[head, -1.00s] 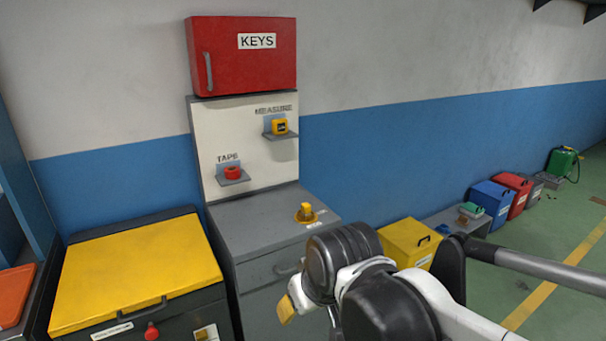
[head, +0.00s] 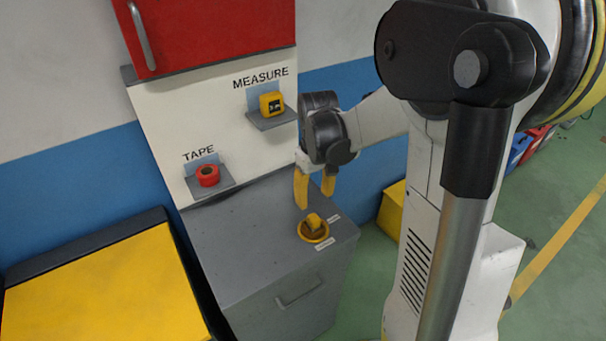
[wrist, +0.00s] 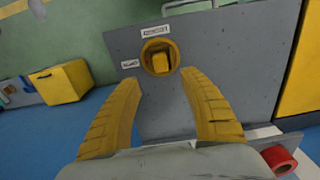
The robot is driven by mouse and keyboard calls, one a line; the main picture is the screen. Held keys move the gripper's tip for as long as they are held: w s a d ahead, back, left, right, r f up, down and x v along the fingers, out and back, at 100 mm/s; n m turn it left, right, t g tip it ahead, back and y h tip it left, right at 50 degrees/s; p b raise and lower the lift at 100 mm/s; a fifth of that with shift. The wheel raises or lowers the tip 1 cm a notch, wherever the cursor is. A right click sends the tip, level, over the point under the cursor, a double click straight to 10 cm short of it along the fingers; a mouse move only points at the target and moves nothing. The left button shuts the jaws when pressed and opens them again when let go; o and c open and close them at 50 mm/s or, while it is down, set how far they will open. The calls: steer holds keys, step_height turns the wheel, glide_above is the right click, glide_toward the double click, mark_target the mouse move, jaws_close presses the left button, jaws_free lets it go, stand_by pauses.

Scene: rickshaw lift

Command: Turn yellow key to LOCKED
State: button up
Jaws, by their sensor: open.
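The yellow key (head: 315,222) sits in a round yellow mount (head: 315,236) on the grey cabinet top (head: 230,245). In the wrist view the key (wrist: 159,61) shows as a yellow block in a dark round recess, with two small white labels beside the mount; their print is too small to read surely. My gripper (head: 315,195) is above and behind the key, fingers pointing down, open and empty. In the wrist view the yellow fingers of my gripper (wrist: 165,90) are spread, with the key beyond their tips and between them. They are apart from the key.
A red tape roll (head: 207,175) and a yellow tape measure (head: 271,103) sit on small shelves of the back panel. A red cabinet (head: 215,30) is above. A yellow-lidded box (head: 100,290) stands left. The cabinet top around the key is clear.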

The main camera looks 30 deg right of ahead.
mark_target(314, 217)
steer(key=f+b, duration=0.1)
steer(key=f, duration=0.4)
steer(key=f+b, duration=0.2)
steer(key=f, duration=0.3)
steer(key=shift+s+a, duration=0.1)
steer(key=shift+s, duration=0.1)
jaws_close()
